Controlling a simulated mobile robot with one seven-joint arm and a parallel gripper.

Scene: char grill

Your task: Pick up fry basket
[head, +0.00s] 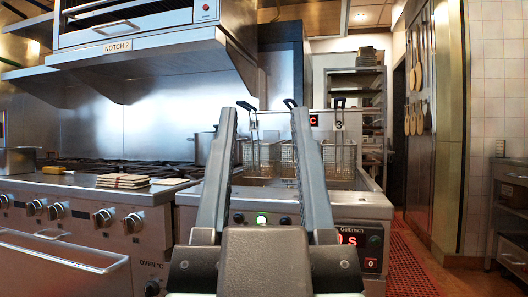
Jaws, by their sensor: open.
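Wire fry baskets hang over the fryer (350,205) ahead of me. The left fry basket (262,154) shows between my fingers, with its dark hooked handle rising above it. The right fry basket (341,158) hangs to the right of my right finger, its handle upright. Mesh and another dark hooked handle show beside my right finger, which partly hides them; I cannot tell if this is a separate basket. My gripper (265,112) is open and empty, its two long grey fingers pointing toward the fryer. Contact with a basket cannot be judged.
A stove with black burner grates (120,168) stands left of the fryer, with folded cloths (123,181) at its front corner. A broiler (140,25) and shelf overhang it. A red floor mat (408,262) and open aisle lie right. A metal rack (358,95) stands behind.

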